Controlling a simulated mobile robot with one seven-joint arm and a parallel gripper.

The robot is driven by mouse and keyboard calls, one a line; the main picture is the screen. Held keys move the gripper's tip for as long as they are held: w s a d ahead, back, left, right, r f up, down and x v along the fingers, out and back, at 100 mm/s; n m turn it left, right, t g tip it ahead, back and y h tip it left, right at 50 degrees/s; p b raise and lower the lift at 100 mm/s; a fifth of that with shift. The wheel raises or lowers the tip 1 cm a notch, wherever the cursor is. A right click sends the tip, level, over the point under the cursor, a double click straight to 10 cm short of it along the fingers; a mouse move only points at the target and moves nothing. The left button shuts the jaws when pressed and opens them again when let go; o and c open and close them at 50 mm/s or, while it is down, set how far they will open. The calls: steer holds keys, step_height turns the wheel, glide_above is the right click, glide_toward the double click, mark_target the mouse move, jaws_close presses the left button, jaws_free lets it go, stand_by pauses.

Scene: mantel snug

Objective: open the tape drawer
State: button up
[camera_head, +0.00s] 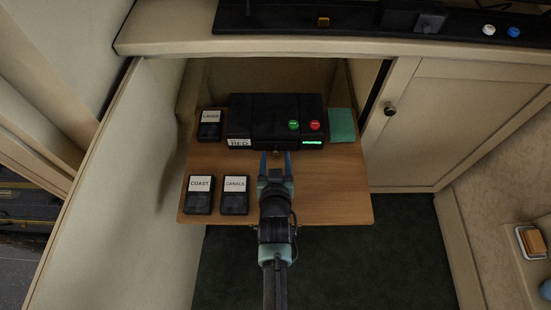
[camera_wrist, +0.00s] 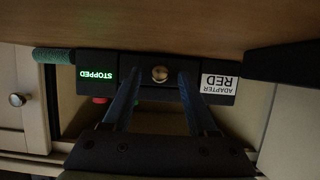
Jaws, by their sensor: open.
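The black tape machine (camera_head: 272,108) sits on a wooden shelf with a green and a red button on top. Its front shows in the wrist view, upside down, with a lit "STOPPED" display (camera_wrist: 96,77) and an "ADAPTER RED" label (camera_wrist: 219,84). The tape drawer (camera_wrist: 160,90) appears to be the middle part of that front and looks shut. It bears a round brass knob (camera_wrist: 160,74). My gripper (camera_head: 275,155) is open in front of the machine. In the wrist view its blue fingers stand on either side of the knob, apart from it.
Tapes marked LAKES (camera_head: 209,131), COAST (camera_head: 199,201) and CANALS (camera_head: 235,203) lie left on the wooden shelf (camera_head: 330,190). A green block or cloth (camera_head: 341,125) is right of the machine. A mantel (camera_head: 330,47) overhangs behind. Cabinet doors flank the shelf.

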jaws_close()
stand_by(1.4)
